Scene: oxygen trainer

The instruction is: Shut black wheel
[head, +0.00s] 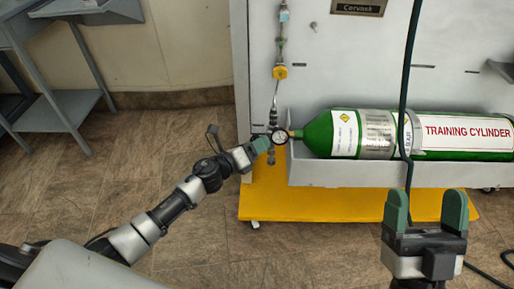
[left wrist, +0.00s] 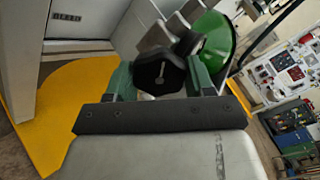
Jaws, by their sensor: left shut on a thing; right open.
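The black wheel (left wrist: 160,76) is a dark faceted knob with a pale mark on its face. In the left wrist view it sits between the green fingers of my left gripper (left wrist: 161,82), which is shut on it. In the head view my left gripper (head: 264,145) is at the valve end of the green training cylinder (head: 316,134), beside a round gauge (head: 279,137); the wheel is too hidden to make out there. My right gripper (head: 426,208) is open and empty, in front of the cylinder at lower right.
The cylinder lies in a grey trough (head: 340,174) above a yellow base (head: 320,204). A pipe with a yellow fitting (head: 280,72) rises up the grey panel. A dark hose (head: 407,90) hangs in front of the cylinder. A grey table (head: 45,112) stands at left.

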